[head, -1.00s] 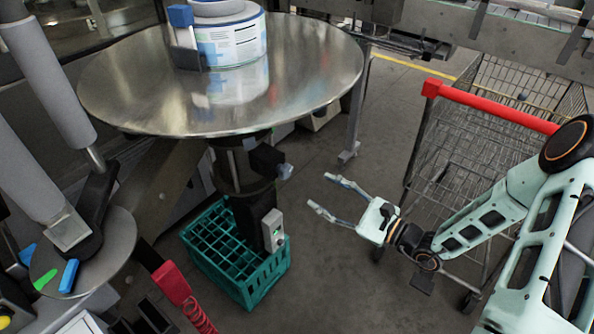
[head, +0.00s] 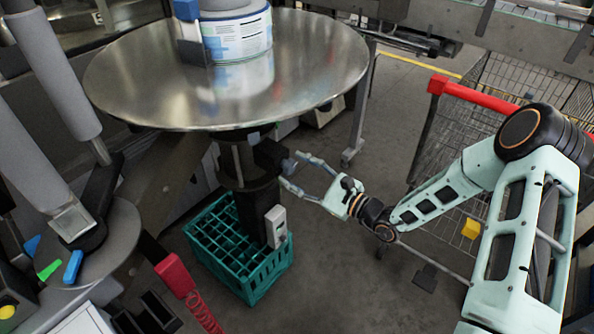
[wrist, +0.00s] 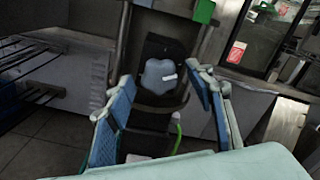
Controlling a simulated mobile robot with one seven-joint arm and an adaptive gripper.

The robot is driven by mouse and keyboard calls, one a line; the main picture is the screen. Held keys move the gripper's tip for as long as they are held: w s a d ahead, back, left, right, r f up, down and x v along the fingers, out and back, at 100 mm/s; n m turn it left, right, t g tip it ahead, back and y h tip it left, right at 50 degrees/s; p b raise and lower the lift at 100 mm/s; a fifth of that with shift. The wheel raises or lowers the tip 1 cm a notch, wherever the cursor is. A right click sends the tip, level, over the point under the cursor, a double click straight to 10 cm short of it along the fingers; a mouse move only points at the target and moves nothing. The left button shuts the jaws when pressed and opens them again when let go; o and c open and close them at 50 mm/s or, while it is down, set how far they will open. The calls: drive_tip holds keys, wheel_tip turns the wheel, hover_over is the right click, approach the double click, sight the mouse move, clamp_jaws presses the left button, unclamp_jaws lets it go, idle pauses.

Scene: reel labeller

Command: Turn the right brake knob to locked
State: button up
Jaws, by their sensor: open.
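The brake knob (wrist: 160,76) is a grey-blue lobed knob with a white pointer mark that points to the right in the wrist view. It sits on a dark block on the column under the round steel table. In the head view the knob (head: 289,165) shows small at the side of that block. My gripper (head: 292,168) is open, with its fingertips close to the knob. In the wrist view my two blue-padded fingers (wrist: 165,105) stand left and right of the knob with nothing between the pads. Whether a fingertip touches the knob cannot be told.
The round steel table (head: 130,85) overhangs the knob and carries a labelled reel (head: 240,38). A teal crate (head: 262,280) stands on the floor below. A wire cart with a red handle (head: 480,100) is behind my arm.

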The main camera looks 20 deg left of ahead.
drive_tip(key=shift+c, duration=0.6)
drive_tip(key=c, duration=1)
